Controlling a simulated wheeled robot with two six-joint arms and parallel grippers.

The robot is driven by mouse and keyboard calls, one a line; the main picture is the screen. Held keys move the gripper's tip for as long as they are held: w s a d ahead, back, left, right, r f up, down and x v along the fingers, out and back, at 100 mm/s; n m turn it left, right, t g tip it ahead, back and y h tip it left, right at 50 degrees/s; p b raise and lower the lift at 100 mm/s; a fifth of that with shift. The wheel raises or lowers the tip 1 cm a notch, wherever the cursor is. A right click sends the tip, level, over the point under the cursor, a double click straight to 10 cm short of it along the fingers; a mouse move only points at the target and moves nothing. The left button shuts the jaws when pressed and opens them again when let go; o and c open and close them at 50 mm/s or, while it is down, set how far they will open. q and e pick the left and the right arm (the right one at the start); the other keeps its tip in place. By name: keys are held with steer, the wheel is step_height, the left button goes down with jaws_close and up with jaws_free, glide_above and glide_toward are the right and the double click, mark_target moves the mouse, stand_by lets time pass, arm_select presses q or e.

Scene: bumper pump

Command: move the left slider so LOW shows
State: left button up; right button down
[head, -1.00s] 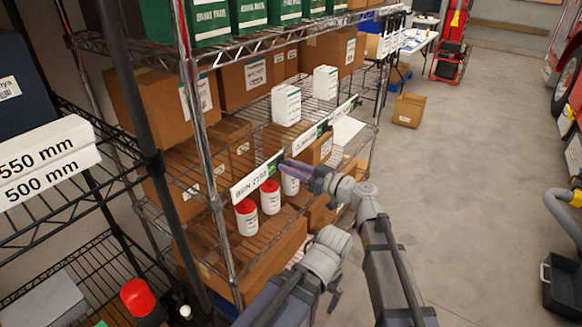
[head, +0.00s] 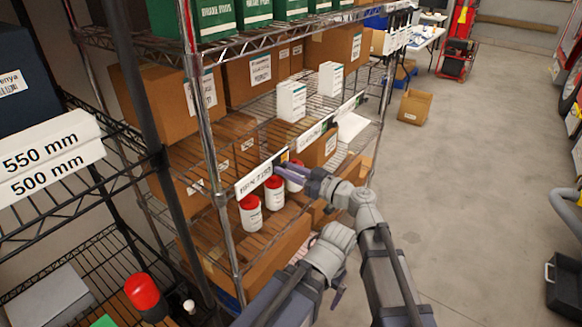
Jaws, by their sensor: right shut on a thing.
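The left label holder (head: 254,179) is a white strip on the front edge of the middle shelf. At its right end is the left slider (head: 285,156), with a small yellow patch showing; any word on it is too small to read. My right gripper (head: 282,163) is shut on the slider and its fingers cover part of it. My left gripper (head: 338,292) hangs low in front of the shelf, mostly hidden by its own arm, so its jaws cannot be made out.
Red-capped white bottles (head: 274,194) stand just behind and below the label. A second label holder (head: 312,134) is further right on the same edge. A black rack (head: 150,130) stands at the left.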

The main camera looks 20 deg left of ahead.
steer(key=c, duration=0.7)
jaws_free()
steer(key=shift+s, duration=0.2)
steer(key=shift+o, duration=0.2)
steer(key=v, duration=0.7)
steer(key=shift+d, duration=0.35)
steer(key=shift+s, duration=0.1)
steer(key=s+d+f+m+g+h, duration=0.25)
steer(key=d+f+h, duration=0.25)
steer(key=d+f, duration=0.25)
steer(key=s+d+f+m+g+h, duration=0.1)
steer(key=s+d+f+m+h, duration=0.25)
steer(key=d+f, duration=0.4)
steer(key=s+d+f+m+g+h, duration=0.1)
steer(key=s+d+f+m+h, duration=0.25)
steer(key=d, duration=0.35)
steer(key=s+d+f+m+g+h, duration=0.1)
steer(key=s+d+f+m+h, duration=0.15)
steer(key=d+m+h, duration=0.4)
steer(key=s+a+n, duration=0.5)
steer(key=a, duration=0.4)
steer(key=shift+s+f+n+g, duration=0.25)
steer(key=shift+f+n+g, duration=0.15)
steer(key=shift+g, duration=0.05)
